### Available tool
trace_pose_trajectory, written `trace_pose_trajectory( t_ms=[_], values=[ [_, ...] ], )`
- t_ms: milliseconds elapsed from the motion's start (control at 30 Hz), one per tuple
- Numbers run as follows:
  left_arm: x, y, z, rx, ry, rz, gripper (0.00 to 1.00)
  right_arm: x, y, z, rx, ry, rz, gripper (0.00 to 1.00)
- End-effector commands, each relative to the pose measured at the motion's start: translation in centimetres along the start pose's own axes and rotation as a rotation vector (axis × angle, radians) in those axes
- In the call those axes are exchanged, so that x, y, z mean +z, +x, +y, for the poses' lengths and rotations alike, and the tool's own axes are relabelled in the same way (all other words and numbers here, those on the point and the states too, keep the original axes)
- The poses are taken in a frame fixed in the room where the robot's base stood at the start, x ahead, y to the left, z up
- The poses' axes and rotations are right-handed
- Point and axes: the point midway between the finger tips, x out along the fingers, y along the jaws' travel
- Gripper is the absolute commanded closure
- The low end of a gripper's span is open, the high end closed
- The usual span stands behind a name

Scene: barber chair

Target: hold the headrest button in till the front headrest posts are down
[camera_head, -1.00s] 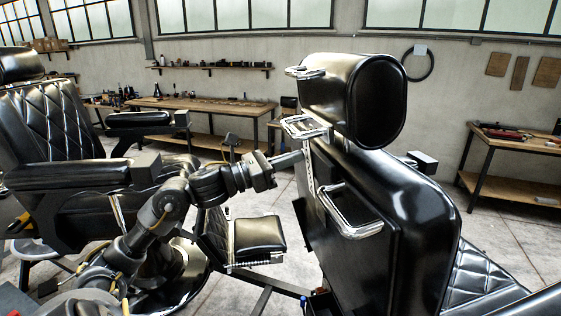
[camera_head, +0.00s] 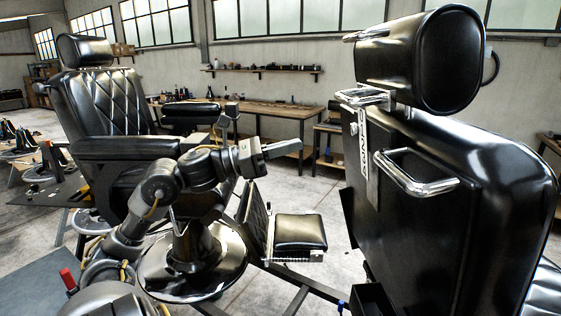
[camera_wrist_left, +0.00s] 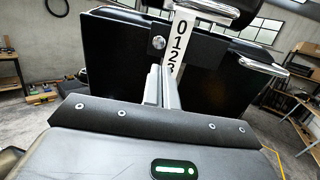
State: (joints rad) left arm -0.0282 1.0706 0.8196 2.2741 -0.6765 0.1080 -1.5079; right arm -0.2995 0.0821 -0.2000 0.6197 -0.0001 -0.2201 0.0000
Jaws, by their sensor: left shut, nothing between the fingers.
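The nearer barber chair's black headrest (camera_head: 420,60) stands above its black back (camera_head: 470,180), at the right of the head view. A chrome bracket (camera_head: 365,97) sits beneath the headrest. A white strip (camera_head: 364,150) with digits runs down the back; in the left wrist view the strip (camera_wrist_left: 180,42) reads 0, 1, 2, 3. A round silver button (camera_wrist_left: 158,42) lies just left of it there. My left gripper (camera_head: 296,146) is shut and empty, pointing at the back with a visible gap. In the wrist view its fingertips (camera_wrist_left: 164,72) lie below the button. My right gripper is not in view.
A chrome handle (camera_head: 415,178) sticks out from the chair back. A second barber chair (camera_head: 95,110) stands behind my left arm at left. A footrest (camera_head: 300,233) is below the gripper. A workbench (camera_head: 270,108) stands at the wall.

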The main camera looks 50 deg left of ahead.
Motion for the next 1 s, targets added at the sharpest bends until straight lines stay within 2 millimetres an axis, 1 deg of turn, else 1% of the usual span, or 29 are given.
trace_pose_trajectory(
  t_ms=[33,100,267,867,967,1000],
  values=[
    [-0.3,-0.5,0.0,0.001,-0.001,0.000,1.00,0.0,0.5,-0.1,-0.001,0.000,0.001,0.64],
    [-0.2,-1.0,0.0,0.000,-0.001,0.000,1.00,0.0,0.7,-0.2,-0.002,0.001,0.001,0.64],
    [-0.1,-1.6,0.0,-0.001,-0.001,0.001,1.00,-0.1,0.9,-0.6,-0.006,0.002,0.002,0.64],
    [-0.1,-1.6,0.0,-0.001,-0.002,0.001,1.00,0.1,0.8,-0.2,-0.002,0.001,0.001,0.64],
    [-0.1,-1.6,0.0,0.000,-0.032,0.001,1.00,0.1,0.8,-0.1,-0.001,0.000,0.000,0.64],
    [0.0,-1.6,0.1,0.004,-0.066,0.001,1.00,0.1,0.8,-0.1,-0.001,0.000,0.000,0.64]
  ],
)
